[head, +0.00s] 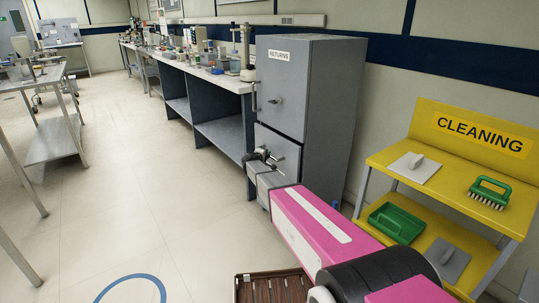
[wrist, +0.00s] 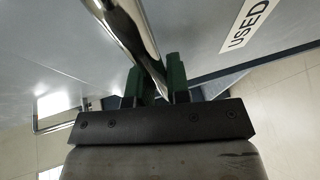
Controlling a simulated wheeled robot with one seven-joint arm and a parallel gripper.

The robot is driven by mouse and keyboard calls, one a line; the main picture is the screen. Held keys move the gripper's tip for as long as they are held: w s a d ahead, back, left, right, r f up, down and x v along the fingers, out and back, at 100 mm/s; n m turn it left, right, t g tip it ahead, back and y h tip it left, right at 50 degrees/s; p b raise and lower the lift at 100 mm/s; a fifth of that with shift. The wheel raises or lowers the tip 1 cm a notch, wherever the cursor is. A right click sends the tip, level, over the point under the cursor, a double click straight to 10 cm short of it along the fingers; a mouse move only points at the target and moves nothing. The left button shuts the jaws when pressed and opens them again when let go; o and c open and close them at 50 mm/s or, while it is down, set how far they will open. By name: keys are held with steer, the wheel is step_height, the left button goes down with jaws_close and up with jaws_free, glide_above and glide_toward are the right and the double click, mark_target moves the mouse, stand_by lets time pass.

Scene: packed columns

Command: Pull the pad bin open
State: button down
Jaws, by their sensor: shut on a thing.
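The grey cabinet (head: 325,95) carries a RETURNS label on its upper door. Its lower front (head: 283,148) is mostly seen beside my gripper (head: 262,157). In the wrist view a grey panel (wrist: 205,50) with a USED label (wrist: 248,24) fills the top. A shiny bar handle (wrist: 128,30) runs down between the green fingers of my gripper (wrist: 157,75). The fingers are shut on this handle. I cannot tell from these views whether the lower front is ajar. My arm hides part of the cabinet's base.
A long workbench (head: 205,75) with equipment adjoins the cabinet on the left. A yellow CLEANING stand (head: 465,145) with a green brush (head: 490,192) and a green dustpan (head: 397,222) stands right. A brown slatted crate (head: 272,288) is on the floor. The floor (head: 150,190) left of the cabinet is clear.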

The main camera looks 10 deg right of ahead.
steer(key=s+a, duration=0.6)
steer(key=a, duration=0.5)
steer(key=s+a, duration=0.7)
steer(key=a, duration=0.5)
steer(key=shift+s+a, duration=0.2)
steer(key=shift+s, duration=0.05)
steer(key=c, duration=1.1)
jaws_free()
steer(key=v, duration=1)
steer(key=shift+s+a, duration=0.25)
steer(key=shift+s, duration=0.05)
steer(key=shift+r, duration=0.1)
